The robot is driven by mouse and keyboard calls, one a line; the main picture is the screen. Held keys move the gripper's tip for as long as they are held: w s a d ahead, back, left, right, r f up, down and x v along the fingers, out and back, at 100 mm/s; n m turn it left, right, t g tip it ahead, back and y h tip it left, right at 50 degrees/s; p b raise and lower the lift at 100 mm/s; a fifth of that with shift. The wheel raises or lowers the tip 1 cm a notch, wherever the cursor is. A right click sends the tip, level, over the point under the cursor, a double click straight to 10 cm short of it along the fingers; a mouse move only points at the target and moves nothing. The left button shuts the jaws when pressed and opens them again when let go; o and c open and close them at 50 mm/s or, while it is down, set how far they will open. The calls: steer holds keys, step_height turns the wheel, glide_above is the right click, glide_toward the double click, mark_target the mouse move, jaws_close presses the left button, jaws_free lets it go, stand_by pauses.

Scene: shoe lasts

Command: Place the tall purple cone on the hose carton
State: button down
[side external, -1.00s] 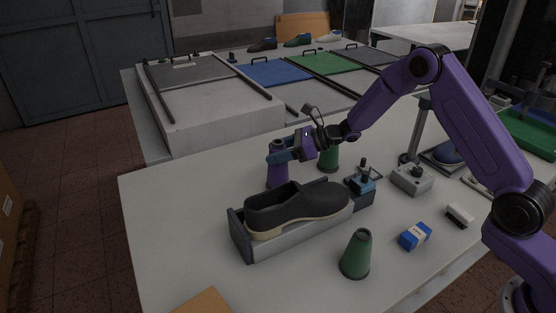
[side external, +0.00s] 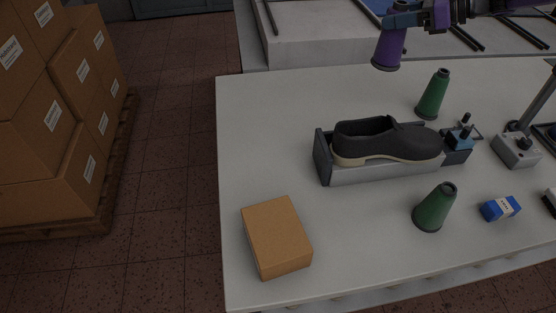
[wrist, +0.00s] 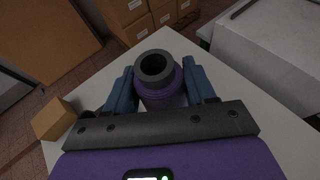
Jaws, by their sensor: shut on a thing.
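The tall purple cone (side external: 388,52) is held upright above the back of the white table in the side view. My gripper (side external: 402,20) is shut around its upper part, and the top edge of the picture cuts off part of the gripper. In the wrist view the cone's dark open top (wrist: 157,67) sits between my blue fingers (wrist: 160,88). A small plain brown carton (side external: 277,237), the only one on this table, lies at the front left, well apart from the cone. It also shows at the left in the wrist view (wrist: 54,120).
A black shoe (side external: 385,141) rests in a grey holder (side external: 385,176) mid-table. Green cones stand behind it (side external: 433,94) and in front (side external: 435,207). A blue-and-white box (side external: 500,208) lies at right.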

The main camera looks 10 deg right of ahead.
step_height(320, 180, up, 6)
steer(key=s+a+n+g+y, duration=0.2)
steer(key=s+a+n+g, duration=0.4)
steer(key=s+a, duration=1.05)
steer(key=s+a+n+g, duration=0.2)
steer(key=s+n+g, duration=0.15)
steer(key=s, duration=0.85)
steer(key=s+a+n+g, duration=0.2)
steer(key=s+g, duration=0.2)
steer(key=s, duration=0.7)
steer(key=w+a+f, duration=0.3)
steer(key=a+f, duration=0.2)
steer(key=f, duration=0.4)
steer(key=w+a+f, duration=0.4)
steer(key=a+f, duration=0.2)
steer(key=f, duration=0.3)
steer(key=shift+w+a+h, duration=0.25)
steer(key=shift+a+h, duration=0.05)
steer(key=shift+f, duration=0.15)
